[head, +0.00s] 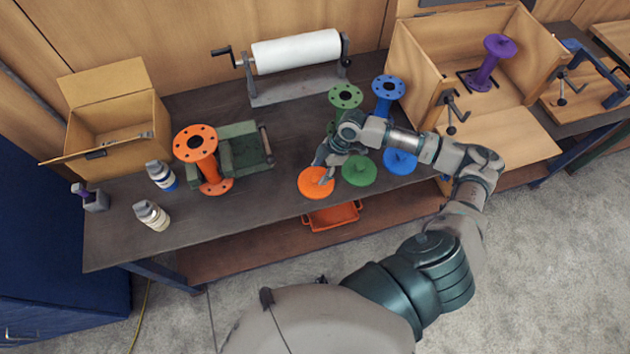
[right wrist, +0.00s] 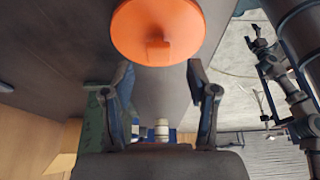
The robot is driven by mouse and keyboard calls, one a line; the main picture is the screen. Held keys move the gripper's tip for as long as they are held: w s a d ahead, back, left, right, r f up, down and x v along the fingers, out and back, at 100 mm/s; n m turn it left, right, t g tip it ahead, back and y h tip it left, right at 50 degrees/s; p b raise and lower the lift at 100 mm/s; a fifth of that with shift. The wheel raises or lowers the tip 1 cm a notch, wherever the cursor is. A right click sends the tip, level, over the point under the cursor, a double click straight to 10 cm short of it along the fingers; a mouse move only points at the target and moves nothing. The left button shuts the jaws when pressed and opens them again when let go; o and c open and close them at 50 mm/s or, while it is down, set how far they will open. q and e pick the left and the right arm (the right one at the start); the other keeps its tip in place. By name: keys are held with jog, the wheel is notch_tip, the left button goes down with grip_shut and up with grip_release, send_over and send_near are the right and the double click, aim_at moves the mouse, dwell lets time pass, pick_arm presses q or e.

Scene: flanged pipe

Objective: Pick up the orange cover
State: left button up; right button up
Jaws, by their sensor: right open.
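The orange cover (head: 313,184) is a flat round disc with a small raised grip on top. It lies on the dark workbench (head: 270,213) near its front edge. My right gripper (head: 325,166) is open and empty, just above and behind the cover. In the right wrist view the orange cover (right wrist: 158,30) is at the top, ahead of the spread fingers of the right gripper (right wrist: 160,72). Its grip faces the gap between them. I cannot tell whether a finger touches the cover.
A green cover (head: 359,170) and a blue cover (head: 400,161) lie right of the orange one. An orange flanged pipe (head: 205,168) stands to the left by a green vise (head: 240,147). Green (head: 345,98) and blue (head: 388,88) flanged pipes stand behind. An orange tray (head: 332,216) sits below.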

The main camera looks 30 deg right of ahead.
aim_at(316, 178)
jog(key=x, duration=0.3)
jog(key=shift+w+f, duration=0.15)
jog(key=shift+f, duration=0.2)
jog(key=shift+d, duration=0.3)
jog(key=shift+a, duration=0.1)
jog(key=c, duration=1)
jog(key=shift+a, duration=0.2)
jog(key=shift+c, duration=0.2)
